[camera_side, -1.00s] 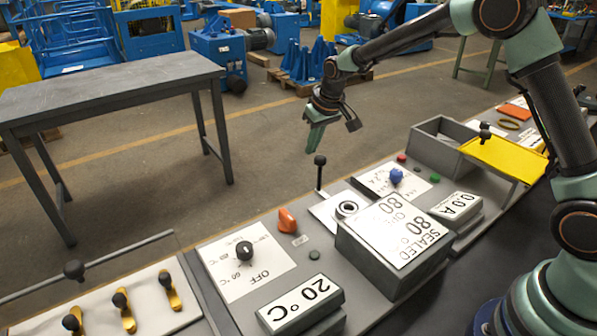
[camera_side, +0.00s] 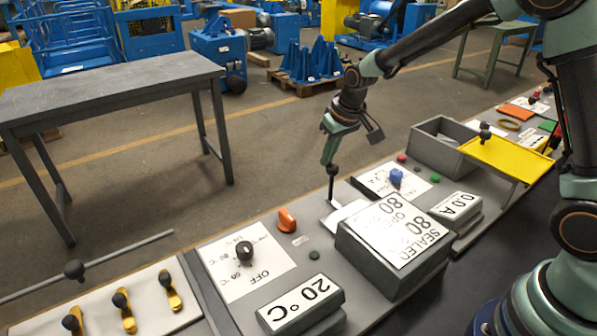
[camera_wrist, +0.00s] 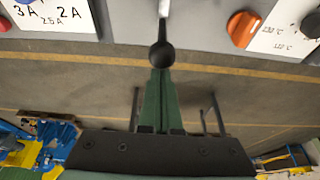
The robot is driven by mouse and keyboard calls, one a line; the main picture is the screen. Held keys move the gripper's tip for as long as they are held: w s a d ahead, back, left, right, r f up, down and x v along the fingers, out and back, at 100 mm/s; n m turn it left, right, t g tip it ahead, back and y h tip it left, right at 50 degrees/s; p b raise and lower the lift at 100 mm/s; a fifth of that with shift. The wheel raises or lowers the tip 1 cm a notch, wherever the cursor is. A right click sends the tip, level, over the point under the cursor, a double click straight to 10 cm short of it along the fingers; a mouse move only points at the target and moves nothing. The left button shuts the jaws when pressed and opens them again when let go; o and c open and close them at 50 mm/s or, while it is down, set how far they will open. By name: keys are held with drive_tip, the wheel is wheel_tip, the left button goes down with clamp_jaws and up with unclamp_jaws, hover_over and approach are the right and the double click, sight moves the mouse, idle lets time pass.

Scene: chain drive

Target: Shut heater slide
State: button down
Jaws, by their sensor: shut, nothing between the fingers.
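The slide's upright black lever with a ball knob (camera_side: 333,170) stands at the back edge of the panel, behind the box reading SEALED. Its white plate (camera_side: 345,214) lies at the lever's foot, and no ring shows on it now. My gripper (camera_side: 328,162) is shut and empty, pointing down with its tips at the knob, seemingly touching it.
The grey SEALED box (camera_side: 395,245) stands just in front of the slide. An orange knob (camera_side: 286,220) is to the left, a blue knob (camera_side: 396,177) to the right. An open grey bin (camera_side: 440,148) and yellow tray (camera_side: 500,157) are further right.

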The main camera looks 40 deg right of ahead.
drive_tip(key=s, duration=0.9)
drive_tip(key=shift+s, duration=0.3)
drive_tip(key=shift+f, duration=0.15)
drive_tip(key=w, duration=0.4)
drive_tip(key=v, duration=1)
drive_tip(key=s+d+r+t, duration=0.1)
drive_tip(key=s+r, duration=0.3)
drive_tip(key=s, duration=0.8)
drive_tip(key=shift+d+t, duration=0.4)
